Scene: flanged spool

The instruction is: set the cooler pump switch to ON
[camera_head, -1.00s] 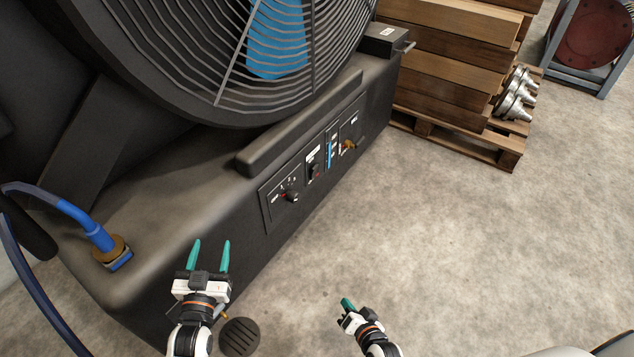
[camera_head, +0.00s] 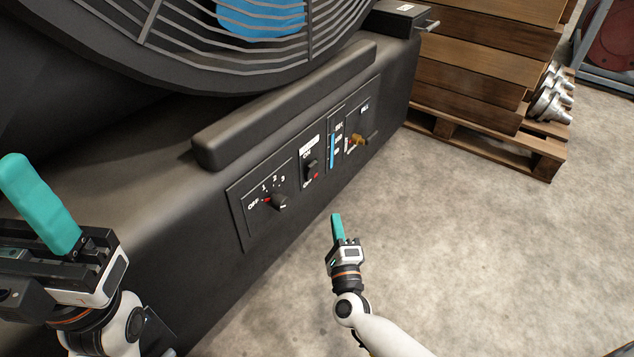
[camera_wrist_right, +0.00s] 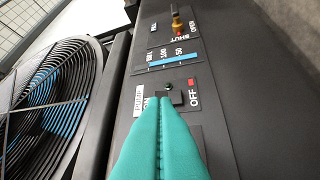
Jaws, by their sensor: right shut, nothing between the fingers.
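The cooler pump switch (camera_head: 312,167) is a small black switch on a dark panel on the cooler's side. ON is printed above it and OFF, with a red mark, below it. I cannot tell which way it is set. In the right wrist view the switch (camera_wrist_right: 177,98) shows just past the fingertips and is partly hidden by them. My right gripper (camera_head: 336,217) is shut and empty, in front of the panel and below the switch in the head view; its teal fingers (camera_wrist_right: 163,102) point at the switch. My left gripper (camera_head: 20,165) is at the left edge, with one finger showing.
A rotary knob (camera_head: 279,201) is left of the switch. A blue level gauge (camera_head: 332,150) and a brass valve (camera_head: 359,140) are right of it. A ledge (camera_head: 290,100) juts out above the panel. A wooden pallet stack (camera_head: 480,75) stands at the right. Open floor lies in front.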

